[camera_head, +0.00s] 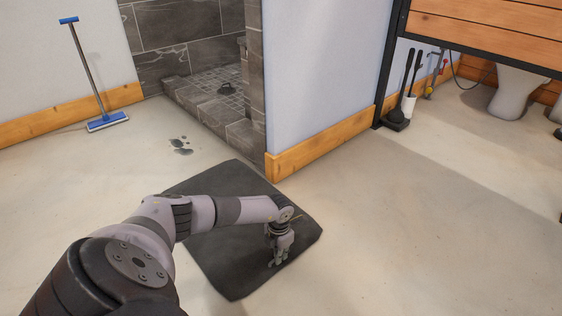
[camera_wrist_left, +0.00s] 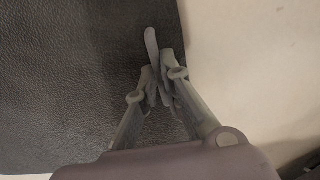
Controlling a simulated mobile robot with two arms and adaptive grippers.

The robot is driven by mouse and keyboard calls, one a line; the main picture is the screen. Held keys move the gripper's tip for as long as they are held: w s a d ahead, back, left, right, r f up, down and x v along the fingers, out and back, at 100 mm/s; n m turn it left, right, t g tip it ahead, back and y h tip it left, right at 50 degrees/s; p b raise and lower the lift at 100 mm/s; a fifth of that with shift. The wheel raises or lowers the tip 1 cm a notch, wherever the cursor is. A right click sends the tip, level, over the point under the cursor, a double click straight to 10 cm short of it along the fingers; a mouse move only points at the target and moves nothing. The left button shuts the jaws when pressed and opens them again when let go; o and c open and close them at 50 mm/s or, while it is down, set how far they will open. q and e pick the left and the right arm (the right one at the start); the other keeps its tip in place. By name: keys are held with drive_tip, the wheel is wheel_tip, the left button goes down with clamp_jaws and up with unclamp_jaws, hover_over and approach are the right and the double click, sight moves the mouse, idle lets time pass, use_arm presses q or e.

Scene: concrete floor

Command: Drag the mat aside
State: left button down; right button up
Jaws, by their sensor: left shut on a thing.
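The mat (camera_head: 240,262) is dark grey and lies on the pale concrete floor in the middle of the head view, its upper corner beside the wall end. My left gripper (camera_head: 278,262) points down over the right part of the mat. In the left wrist view the mat (camera_wrist_left: 70,80) fills the left side with a leathery texture, and its edge runs under the fingers. My left gripper (camera_wrist_left: 158,88) is shut there on the mat's edge. A small flap of mat stands up between the fingertips. My left arm hides part of the mat. My right gripper is not in view.
A blue squeegee (camera_head: 107,121) leans on the left wall. A wall end with wooden skirting (camera_head: 300,154) stands just beyond the mat. Toilet brushes (camera_head: 398,120) stand farther right. The floor (camera_head: 420,220) to the right is clear.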

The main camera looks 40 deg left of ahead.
use_arm(q)
drive_tip(key=c, duration=1.7)
unclamp_jaws()
drive_tip(key=shift+o, duration=0.2)
wheel_tip(320, 180, up, 12)
drive_tip(key=shift+d, duration=0.15)
